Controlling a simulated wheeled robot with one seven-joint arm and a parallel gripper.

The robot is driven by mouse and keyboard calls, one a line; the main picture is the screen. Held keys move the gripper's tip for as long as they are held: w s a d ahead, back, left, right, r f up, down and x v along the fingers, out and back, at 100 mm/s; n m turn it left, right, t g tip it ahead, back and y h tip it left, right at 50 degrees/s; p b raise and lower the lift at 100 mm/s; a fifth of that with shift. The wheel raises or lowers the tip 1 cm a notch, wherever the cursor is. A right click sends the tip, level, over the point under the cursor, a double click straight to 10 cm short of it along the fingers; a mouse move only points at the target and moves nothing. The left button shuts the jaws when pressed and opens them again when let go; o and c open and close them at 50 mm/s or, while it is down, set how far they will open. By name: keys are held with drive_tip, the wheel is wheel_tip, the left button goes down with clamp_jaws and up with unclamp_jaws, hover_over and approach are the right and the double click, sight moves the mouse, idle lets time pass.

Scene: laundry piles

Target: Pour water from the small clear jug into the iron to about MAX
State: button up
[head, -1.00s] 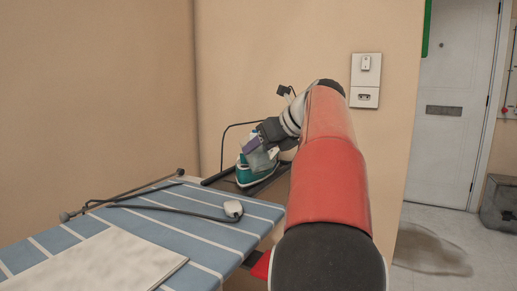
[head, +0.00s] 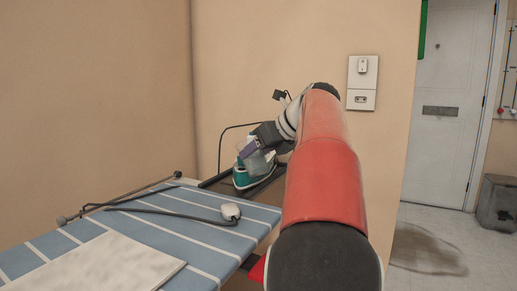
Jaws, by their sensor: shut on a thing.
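A teal and white iron (head: 241,176) sits on a dark rest at the far end of the blue striped ironing board (head: 160,232). My gripper (head: 254,147) is just above the iron, at the end of my red arm, and is shut on the small clear jug (head: 258,161). The jug is see-through and overlaps the iron in the head view. My gripper hides part of it. I cannot tell the jug's exact tilt, its water level, or the MAX mark on the iron.
A pale flat panel (head: 95,265) lies on the near part of the board. A dark cord with a white end piece (head: 230,211) lies across the board. A wall socket (head: 362,82) is behind my arm. A dark wet-looking patch (head: 425,249) is on the floor at right.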

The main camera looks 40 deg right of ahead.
drive_tip(key=shift+f+p, duration=0.25)
drive_tip(key=shift+p, duration=0.25)
idle(1.0)
drive_tip(key=shift+r+g+p, duration=0.25)
drive_tip(key=shift+g+p, duration=0.3)
drive_tip(key=shift+g, duration=0.05)
idle(0.8)
drive_tip(key=shift+w+r+m+g, duration=0.15)
drive_tip(key=shift+w+r+g, duration=0.1)
drive_tip(key=shift+r+g, duration=0.35)
drive_tip(key=shift+w+r+m+g, duration=0.15)
drive_tip(key=shift+w+r+g, duration=0.1)
drive_tip(key=shift+g, duration=0.55)
idle(3.7)
